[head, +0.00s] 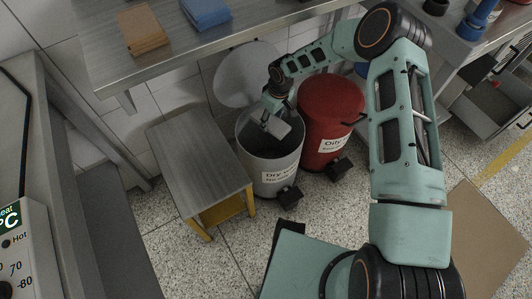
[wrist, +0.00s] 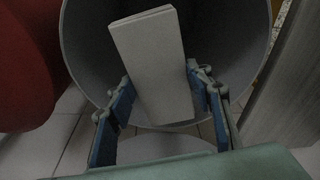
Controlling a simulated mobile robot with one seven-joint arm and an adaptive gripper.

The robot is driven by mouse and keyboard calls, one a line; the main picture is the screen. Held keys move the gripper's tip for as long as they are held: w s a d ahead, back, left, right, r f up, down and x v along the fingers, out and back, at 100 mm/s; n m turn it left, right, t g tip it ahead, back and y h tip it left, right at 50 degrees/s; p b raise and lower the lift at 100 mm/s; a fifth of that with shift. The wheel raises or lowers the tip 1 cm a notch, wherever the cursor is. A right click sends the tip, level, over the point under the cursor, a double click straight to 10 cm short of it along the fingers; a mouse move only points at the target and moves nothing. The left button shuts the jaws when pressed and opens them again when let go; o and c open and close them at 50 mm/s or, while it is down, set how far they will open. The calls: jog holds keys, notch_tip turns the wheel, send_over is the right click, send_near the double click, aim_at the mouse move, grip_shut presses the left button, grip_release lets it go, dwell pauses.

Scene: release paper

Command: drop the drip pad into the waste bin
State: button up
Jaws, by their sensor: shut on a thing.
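My gripper (head: 268,108) is shut on a flat, pale grey pad (head: 277,127), which I take as the drip pad. In the wrist view the pad (wrist: 152,62) stands out between the two blue-padded fingers. The pad is over the mouth of a grey waste bin (head: 270,176) with a label that seems to begin "Dry". Its round lid (head: 245,72) is open behind it. In the wrist view the bin's dark inside (wrist: 92,45) surrounds the far end of the pad. The bin's floor is too dark to make out.
A red bin (head: 331,112), labelled "Oily", stands shut just right of the grey bin. A low stool (head: 195,145) stands close on the left. A metal bench (head: 180,45) bearing brown and blue stacks overhangs behind. An open drawer (head: 495,105) is at far right.

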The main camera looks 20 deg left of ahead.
jog(key=shift+f, duration=0.2)
jog(key=o, duration=1)
jog(key=shift+s+d+r, duration=0.1)
jog(key=shift+d+r, duration=0.05)
jog(key=shift+r, duration=1.1)
jog(key=shift+s+d+r, duration=0.1)
jog(key=shift+d+r, duration=0.1)
jog(key=shift+r, duration=1.05)
jog(key=shift+d+r, duration=0.15)
jog(key=shift+r, duration=1.1)
